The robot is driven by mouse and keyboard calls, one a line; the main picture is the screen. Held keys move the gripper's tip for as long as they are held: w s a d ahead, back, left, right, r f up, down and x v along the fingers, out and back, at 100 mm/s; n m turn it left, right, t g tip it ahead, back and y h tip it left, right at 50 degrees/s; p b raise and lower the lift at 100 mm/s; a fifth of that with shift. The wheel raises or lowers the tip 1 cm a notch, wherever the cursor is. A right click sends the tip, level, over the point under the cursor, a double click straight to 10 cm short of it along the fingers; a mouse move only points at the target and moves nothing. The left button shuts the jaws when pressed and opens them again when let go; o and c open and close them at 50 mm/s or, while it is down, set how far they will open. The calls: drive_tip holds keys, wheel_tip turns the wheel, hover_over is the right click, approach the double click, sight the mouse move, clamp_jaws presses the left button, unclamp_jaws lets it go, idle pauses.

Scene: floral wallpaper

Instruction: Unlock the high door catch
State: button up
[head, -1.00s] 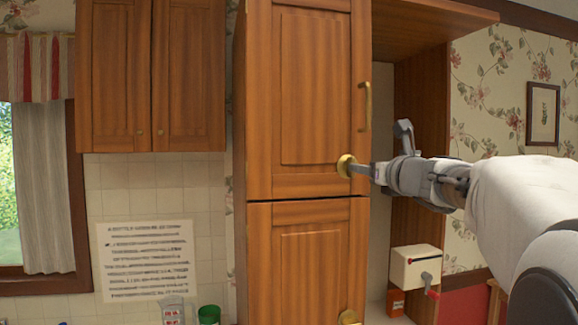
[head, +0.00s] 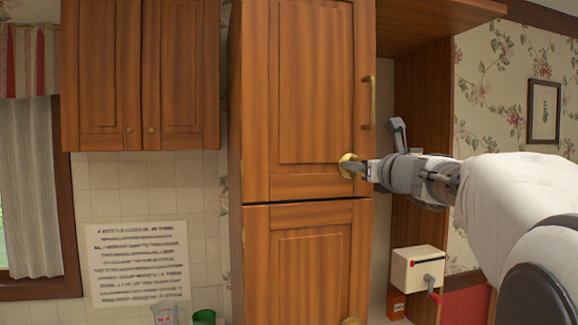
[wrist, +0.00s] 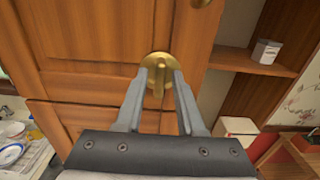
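The high door catch (head: 349,166) is a round brass plate with a turn piece, low on the right edge of the upper wooden cabinet door (head: 316,85). In the wrist view the catch (wrist: 158,66) shows its narrow turn piece standing about upright. My gripper (head: 356,168) reaches it from the right. In the wrist view the fingers of my gripper (wrist: 160,76) stand apart, one on each side of the turn piece, with small gaps. The gripper is open. The head view hides part of the catch behind the fingers.
A brass handle (head: 369,102) is above the catch on the same door. A lower door (head: 300,262) with another brass catch (head: 350,321) is below. A white box with a red-handled crank (head: 418,268) is at the lower right. Wall cabinets (head: 140,75) are at the left.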

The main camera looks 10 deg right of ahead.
clamp_jaws()
drive_tip(key=shift+n+b, duration=0.3)
drive_tip(key=shift+b, duration=0.1)
drive_tip(key=n+b, duration=0.4)
drive_tip(key=n, duration=0.2)
drive_tip(key=n+b, duration=0.4)
drive_tip(key=n, duration=0.2)
drive_tip(key=n+b, duration=0.5)
drive_tip(key=n, duration=0.1)
drive_tip(key=shift+a+f, duration=0.25)
idle(0.4)
